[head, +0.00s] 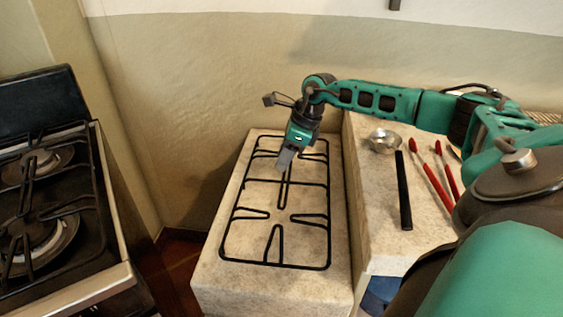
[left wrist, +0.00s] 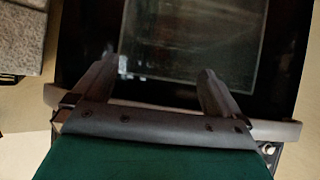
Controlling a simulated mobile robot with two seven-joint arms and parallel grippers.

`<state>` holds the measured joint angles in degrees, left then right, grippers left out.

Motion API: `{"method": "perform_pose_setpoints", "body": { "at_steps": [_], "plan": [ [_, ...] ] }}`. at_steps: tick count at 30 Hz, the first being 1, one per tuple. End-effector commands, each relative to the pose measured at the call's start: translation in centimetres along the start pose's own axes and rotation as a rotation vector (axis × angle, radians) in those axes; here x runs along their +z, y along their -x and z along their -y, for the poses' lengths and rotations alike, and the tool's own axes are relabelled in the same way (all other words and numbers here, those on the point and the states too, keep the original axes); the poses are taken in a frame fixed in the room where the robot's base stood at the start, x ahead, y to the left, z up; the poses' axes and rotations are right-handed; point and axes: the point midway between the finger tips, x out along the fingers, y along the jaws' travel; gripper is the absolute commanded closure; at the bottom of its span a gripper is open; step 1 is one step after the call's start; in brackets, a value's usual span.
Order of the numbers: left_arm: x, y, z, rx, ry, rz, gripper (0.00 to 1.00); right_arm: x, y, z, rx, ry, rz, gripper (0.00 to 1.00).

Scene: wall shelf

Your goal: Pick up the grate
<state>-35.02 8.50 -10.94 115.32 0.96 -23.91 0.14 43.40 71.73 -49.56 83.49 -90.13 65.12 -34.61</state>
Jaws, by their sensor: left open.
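The black wire grate (head: 276,265) lies flat on a pale stone counter block (head: 237,291) in the head view. My right gripper (head: 283,163) points down at the grate's far half, close to its middle bar. The fingers overlap in this view, so I cannot tell whether they are apart or touching the grate. My left gripper (left wrist: 160,70) is open and empty in the left wrist view, facing a dark glass-fronted panel (left wrist: 190,45). The left gripper does not show in the head view.
A black stove (head: 60,225) with its own burner grates stands at the left. A wall is close behind the grate. A floor gap separates stove and block.

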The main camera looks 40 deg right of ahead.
Motion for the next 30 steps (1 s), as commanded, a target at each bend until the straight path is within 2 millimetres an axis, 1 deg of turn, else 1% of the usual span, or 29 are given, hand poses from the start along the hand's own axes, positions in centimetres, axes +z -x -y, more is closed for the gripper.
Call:
{"method": "perform_pose_setpoints", "body": {
  "at_steps": [1, 3, 6, 11, 19, 23, 30],
  "plan": [
    [0.3, -0.1, -0.1, 0.002, 0.002, 0.004, 0.0, 0.0, -1.3, -0.1, 0.003, -0.001, 0.001, 0.63],
    [0.4, -0.1, -0.2, 0.005, 0.002, 0.006, 0.0, 0.0, -2.4, -0.1, 0.003, -0.001, 0.001, 0.63],
    [0.3, -0.1, -0.3, 0.008, 0.003, 0.004, 0.0, 0.0, -3.6, -0.1, 0.001, -0.001, 0.002, 0.63],
    [0.0, -0.2, -0.4, 0.01, 0.002, -0.003, 0.0, -0.1, -4.6, -0.1, 0.002, -0.002, 0.001, 0.63],
    [-0.2, -0.5, -0.5, 0.012, 0.003, -0.01, 0.0, -0.5, -8.5, -0.3, 0.002, -0.001, 0.003, 0.63],
    [-0.3, -0.6, -0.6, 0.014, 0.003, -0.011, 0.0, -0.5, -9.4, -0.3, 0.001, -0.001, 0.003, 0.63],
    [-0.4, -0.6, -0.6, 0.015, 0.003, -0.012, 0.0, -0.5, -9.4, -0.3, 0.0, -0.001, 0.003, 0.64]
  ]
}}
